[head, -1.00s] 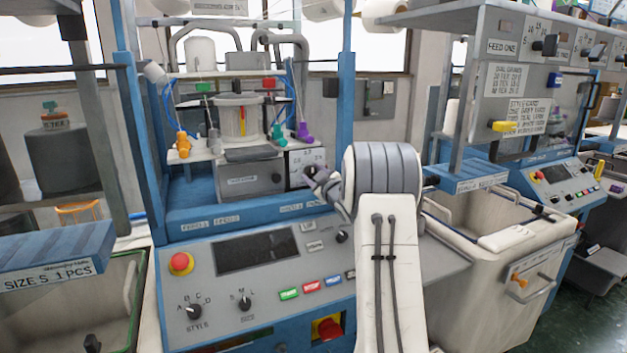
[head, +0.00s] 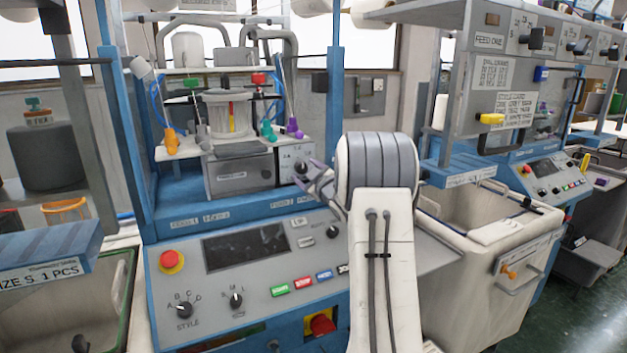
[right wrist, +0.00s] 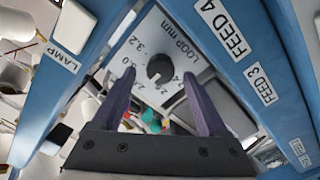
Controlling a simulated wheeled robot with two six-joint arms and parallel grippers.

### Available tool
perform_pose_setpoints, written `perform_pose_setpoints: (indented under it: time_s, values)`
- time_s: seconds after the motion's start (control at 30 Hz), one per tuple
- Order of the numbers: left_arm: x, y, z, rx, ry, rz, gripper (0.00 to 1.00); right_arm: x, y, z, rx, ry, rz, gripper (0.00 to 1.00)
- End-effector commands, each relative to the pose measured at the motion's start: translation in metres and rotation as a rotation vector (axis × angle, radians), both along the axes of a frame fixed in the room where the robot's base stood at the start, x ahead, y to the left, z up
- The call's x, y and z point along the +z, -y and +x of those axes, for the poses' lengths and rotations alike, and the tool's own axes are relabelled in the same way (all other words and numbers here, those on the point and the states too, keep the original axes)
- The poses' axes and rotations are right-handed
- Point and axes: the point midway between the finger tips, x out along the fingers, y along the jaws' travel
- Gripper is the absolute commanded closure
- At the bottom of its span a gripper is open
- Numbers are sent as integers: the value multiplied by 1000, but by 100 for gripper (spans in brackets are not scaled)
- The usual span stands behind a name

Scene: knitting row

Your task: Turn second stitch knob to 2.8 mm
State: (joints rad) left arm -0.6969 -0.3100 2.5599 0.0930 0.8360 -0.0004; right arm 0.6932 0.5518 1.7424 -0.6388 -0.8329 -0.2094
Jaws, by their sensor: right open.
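The stitch knob (right wrist: 160,69) is a small dark round knob on a white dial plate (right wrist: 146,39) marked "LOOP mm", with numbers such as 3.2 and 3.0 around it. Which number it points to I cannot tell. In the head view the dial plate (head: 285,163) sits on the knitting machine's upper front, and the knob is mostly hidden by my fingers. My right gripper (right wrist: 160,82) is open, its two purple-grey fingers on either side of the knob. Whether they touch it I cannot tell. In the head view my right gripper (head: 307,174) is at the plate. My left gripper is not in view.
Below is a sloped control panel with a red stop button (head: 172,261), a style knob (head: 184,309), a size knob (head: 236,300) and coloured buttons. A white bin (head: 455,270) stands to the right.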

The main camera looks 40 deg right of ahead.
Motion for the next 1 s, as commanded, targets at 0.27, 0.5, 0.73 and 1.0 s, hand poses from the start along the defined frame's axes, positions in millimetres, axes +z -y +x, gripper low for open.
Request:
perform_pose_setpoints:
  time_s: [0.27,0.5,0.73,1.0]
  values:
    - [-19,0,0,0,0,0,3,-2,-13,-56,-2,0,-2,24]
    - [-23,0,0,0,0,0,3,-1,-19,-81,-1,-1,-1,24]
    - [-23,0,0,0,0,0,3,-1,-20,-83,0,-2,-1,24]
    - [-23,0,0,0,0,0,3,-1,-20,-82,1,-1,-1,24]
